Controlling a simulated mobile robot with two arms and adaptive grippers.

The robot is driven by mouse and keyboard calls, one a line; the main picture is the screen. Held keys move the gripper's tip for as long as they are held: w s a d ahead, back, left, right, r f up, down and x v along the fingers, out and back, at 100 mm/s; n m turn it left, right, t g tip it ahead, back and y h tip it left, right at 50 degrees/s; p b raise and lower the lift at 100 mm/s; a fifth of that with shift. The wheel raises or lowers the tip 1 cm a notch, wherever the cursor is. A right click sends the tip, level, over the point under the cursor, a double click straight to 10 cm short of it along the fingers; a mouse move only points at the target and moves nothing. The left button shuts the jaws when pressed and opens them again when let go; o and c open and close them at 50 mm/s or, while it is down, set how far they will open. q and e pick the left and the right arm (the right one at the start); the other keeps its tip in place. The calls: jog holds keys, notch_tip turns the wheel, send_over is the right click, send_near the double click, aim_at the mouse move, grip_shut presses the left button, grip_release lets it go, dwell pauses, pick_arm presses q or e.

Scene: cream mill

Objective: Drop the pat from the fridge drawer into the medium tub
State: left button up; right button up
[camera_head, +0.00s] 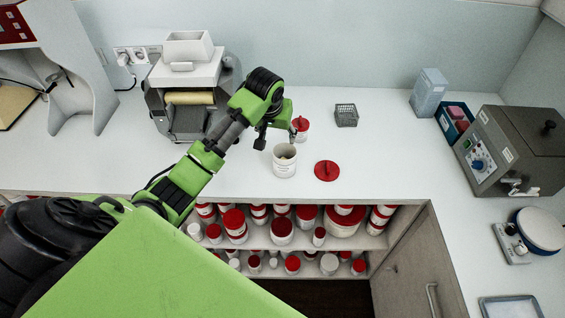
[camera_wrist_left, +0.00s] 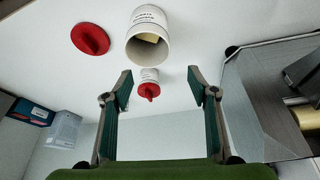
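The white tub (camera_head: 285,168) stands upright and open on the counter. It also shows in the left wrist view (camera_wrist_left: 149,20), its open mouth facing the camera. A pale yellow piece (camera_wrist_left: 151,38), which looks like the pat, lies inside the tub; only part of it shows. A red lid (camera_head: 326,171) lies flat on the counter just right of the tub. My left gripper (camera_head: 275,136) is above the counter, beside and behind the tub. In the left wrist view its fingers (camera_wrist_left: 161,75) are wide apart with nothing held. My right gripper and the fridge drawer are not in view.
A small red-topped tub (camera_head: 301,128) stands behind the open tub. A mill machine (camera_head: 187,88) stands at the back left. A grey appliance (camera_head: 515,150) and a scale (camera_head: 535,232) are at the right. Shelves below hold several red-lidded tubs (camera_head: 282,232).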

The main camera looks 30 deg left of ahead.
pick_arm(q)
jog(key=v, duration=1.2)
